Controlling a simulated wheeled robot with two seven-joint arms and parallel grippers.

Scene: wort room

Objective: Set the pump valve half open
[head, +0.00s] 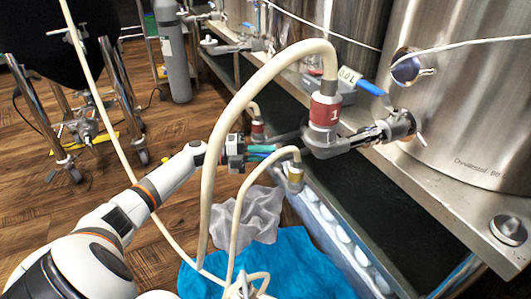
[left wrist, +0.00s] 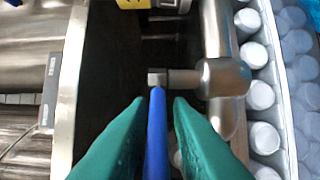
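A blue valve lever (left wrist: 157,135) shows in the left wrist view, running from a small metal stem (left wrist: 157,78) down between the green fingers of my left gripper (left wrist: 159,103). A narrow gap shows on each side of the lever near the fingertips, so the fingers are apart and around it. The stem joins a metal pipe body (left wrist: 222,77). In the head view my left gripper (head: 272,149) is at the hoses, left of a red fitting marked 1 (head: 324,111); the lever is hard to make out there. My right gripper is not in view.
Pale hoses (head: 230,100) loop close around my left arm. Another blue handle (head: 372,88) is on the steel tank (head: 455,120). A tray of white-capped bottles (head: 335,232) and a blue cloth (head: 265,270) lie below. A grey cylinder (head: 173,60) stands behind.

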